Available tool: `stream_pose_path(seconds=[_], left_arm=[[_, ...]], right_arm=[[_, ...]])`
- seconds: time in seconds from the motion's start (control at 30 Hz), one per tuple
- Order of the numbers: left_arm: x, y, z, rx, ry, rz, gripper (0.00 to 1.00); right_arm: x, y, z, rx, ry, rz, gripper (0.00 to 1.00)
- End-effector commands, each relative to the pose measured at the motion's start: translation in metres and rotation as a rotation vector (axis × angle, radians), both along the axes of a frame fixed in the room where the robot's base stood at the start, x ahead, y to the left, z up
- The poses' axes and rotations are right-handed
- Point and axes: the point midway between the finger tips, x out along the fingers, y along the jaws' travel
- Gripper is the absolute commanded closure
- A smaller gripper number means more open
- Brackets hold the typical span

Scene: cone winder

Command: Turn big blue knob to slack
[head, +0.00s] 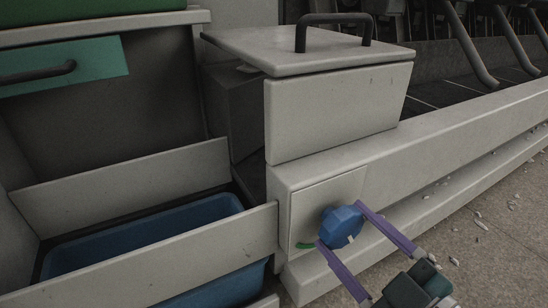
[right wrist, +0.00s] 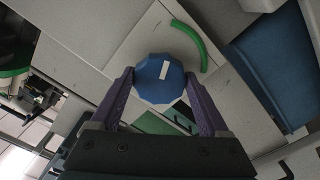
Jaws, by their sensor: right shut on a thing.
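The big blue knob (head: 341,227) is a faceted dial on a pale square panel (head: 312,205) at the near end of the machine. A white mark (right wrist: 165,69) lies on its face and points upward in the right wrist view. A curved green band (right wrist: 190,45) lies on the panel beside the knob, and it shows partly in the head view (head: 304,245). My right gripper (head: 338,224) is shut on the knob, with one purple finger on each side; the knob (right wrist: 159,84) also shows between the fingers in the right wrist view. My left gripper is not in view.
A lidded grey box (head: 335,112) with a dark handle stands above the panel. An open drawer (head: 175,258) holding a blue bin (head: 150,240) is left of the knob. A green-fronted drawer (head: 100,62) is at upper left. Pale scraps lie on the floor at right.

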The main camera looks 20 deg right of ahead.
Motion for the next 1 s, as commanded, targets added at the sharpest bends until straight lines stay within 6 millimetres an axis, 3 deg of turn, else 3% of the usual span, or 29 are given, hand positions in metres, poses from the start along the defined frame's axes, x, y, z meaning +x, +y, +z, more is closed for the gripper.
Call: stream_pose_path(seconds=[1.0], left_arm=[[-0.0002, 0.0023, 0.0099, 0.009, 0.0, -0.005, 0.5]], right_arm=[[-0.0004, -0.0015, 0.0012, -0.911, -0.068, 0.0, 0.77]])
